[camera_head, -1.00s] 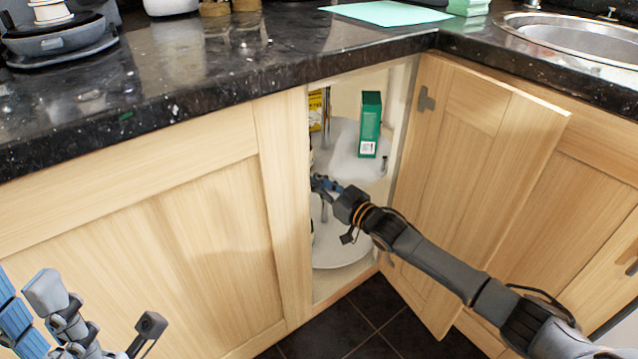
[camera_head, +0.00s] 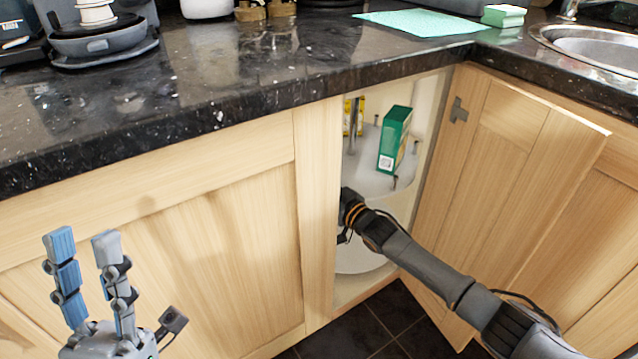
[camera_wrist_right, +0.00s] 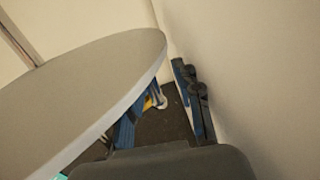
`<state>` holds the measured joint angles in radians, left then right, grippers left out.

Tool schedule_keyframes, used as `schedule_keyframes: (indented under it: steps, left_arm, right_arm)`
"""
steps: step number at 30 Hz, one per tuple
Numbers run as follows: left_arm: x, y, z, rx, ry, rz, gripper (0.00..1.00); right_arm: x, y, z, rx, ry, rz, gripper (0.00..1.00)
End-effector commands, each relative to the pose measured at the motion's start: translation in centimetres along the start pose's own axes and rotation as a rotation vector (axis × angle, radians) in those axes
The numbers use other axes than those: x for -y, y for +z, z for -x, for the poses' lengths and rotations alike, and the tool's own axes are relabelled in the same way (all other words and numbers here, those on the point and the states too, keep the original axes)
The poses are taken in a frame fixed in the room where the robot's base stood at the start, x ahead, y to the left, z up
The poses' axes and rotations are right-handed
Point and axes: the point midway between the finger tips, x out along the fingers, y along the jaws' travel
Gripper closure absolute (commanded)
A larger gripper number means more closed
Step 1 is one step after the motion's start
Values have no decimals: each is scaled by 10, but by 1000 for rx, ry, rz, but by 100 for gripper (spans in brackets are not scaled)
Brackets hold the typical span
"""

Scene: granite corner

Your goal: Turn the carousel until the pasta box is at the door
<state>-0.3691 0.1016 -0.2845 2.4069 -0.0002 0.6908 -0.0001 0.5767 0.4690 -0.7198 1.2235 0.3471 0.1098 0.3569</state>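The two-tier carousel stands inside the open corner cupboard; its upper grey shelf (camera_head: 368,178) shows through the opening. A green box (camera_head: 394,140) stands upright on this shelf, turned at an angle. A yellow package (camera_head: 353,116) is partly hidden behind the centre post and cupboard frame. I cannot read which is the pasta box. My right arm reaches into the cupboard, its gripper hidden there in the head view. In the right wrist view my right gripper (camera_wrist_right: 160,108) has its fingers apart, next to a shelf rim (camera_wrist_right: 150,75). My left gripper (camera_head: 82,240) is open and empty before the left cabinet front.
The cupboard door (camera_head: 510,170) stands open on the right. A dark granite worktop (camera_head: 250,75) overhangs the opening. The cupboard frame (camera_head: 318,210) is close to my right wrist. A pale inner wall (camera_wrist_right: 245,70) lies beside my right fingers.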

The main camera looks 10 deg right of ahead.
Motion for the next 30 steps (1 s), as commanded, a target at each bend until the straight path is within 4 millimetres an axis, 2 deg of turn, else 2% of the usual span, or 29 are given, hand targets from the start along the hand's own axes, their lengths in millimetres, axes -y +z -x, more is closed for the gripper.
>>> schedule_keyframes:
  steps: [10, 14, 17, 27, 30]
  left_arm:
    - [0, 0, 0, -1, 0, 1, 65]
    - [0, 0, 0, -1, 0, 2, 65]
    - [0, 0, 0, -1, 0, 1, 65]
    - [0, 0, 0, 0, 0, 1, 65]
    - [0, 0, 0, 0, 0, 1, 65]
  right_arm:
    - [-2, -1, 1, -1, 3, 1, 64]
    - [-3, 0, 8, 0, 3, 0, 64]
    - [-3, 1, 22, 2, 4, 0, 64]
    - [-1, 1, 92, 3, 2, 1, 64]
    - [-1, 1, 106, 1, 2, 0, 64]
